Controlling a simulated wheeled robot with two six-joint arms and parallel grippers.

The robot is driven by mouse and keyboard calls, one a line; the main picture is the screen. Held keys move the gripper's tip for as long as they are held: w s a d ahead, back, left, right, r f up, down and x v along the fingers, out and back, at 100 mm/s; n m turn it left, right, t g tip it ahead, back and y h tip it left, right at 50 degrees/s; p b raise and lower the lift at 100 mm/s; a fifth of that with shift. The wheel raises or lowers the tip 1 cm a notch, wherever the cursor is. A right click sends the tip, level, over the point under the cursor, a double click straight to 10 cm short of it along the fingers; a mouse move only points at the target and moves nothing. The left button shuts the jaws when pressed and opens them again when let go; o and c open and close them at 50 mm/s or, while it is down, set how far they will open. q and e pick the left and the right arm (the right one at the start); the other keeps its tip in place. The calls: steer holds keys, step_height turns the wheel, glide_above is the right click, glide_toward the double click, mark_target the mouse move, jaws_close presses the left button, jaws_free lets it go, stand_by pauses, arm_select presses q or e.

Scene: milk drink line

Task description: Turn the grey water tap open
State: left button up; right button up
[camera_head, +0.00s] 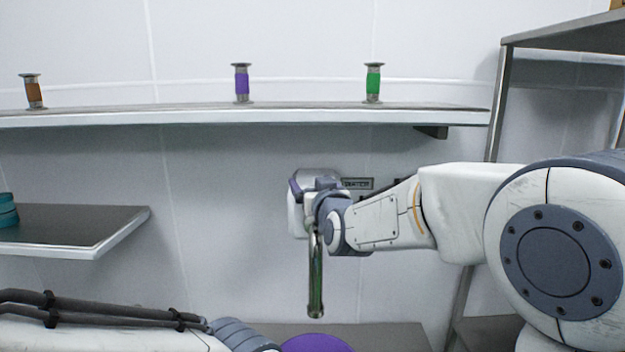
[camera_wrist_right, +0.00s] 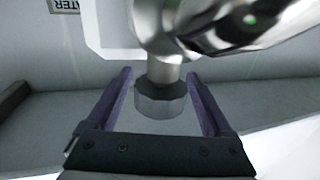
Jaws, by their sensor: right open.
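The water tap's chrome spout (camera_head: 316,280) hangs down from the wall unit in the head view. In the right wrist view, shiny metal tap body (camera_wrist_right: 215,25) fills the top, with a short stem leading to a grey round knob (camera_wrist_right: 160,101). My right gripper (camera_wrist_right: 158,75) is open, with one purple finger on each side of the knob and visible gaps between. In the head view, my right gripper (camera_head: 304,188) is at the tap and partly hides it. My left arm shows at the lower left, but its gripper is out of the picture.
A long shelf (camera_head: 200,117) above holds brown (camera_head: 35,94), purple (camera_head: 241,84) and green (camera_head: 373,83) banded metal fittings. A "WATER" label (camera_head: 357,183) is beside the tap. A lower shelf (camera_head: 75,228) is at left. A purple round thing (camera_head: 318,343) is below the spout.

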jaws_close()
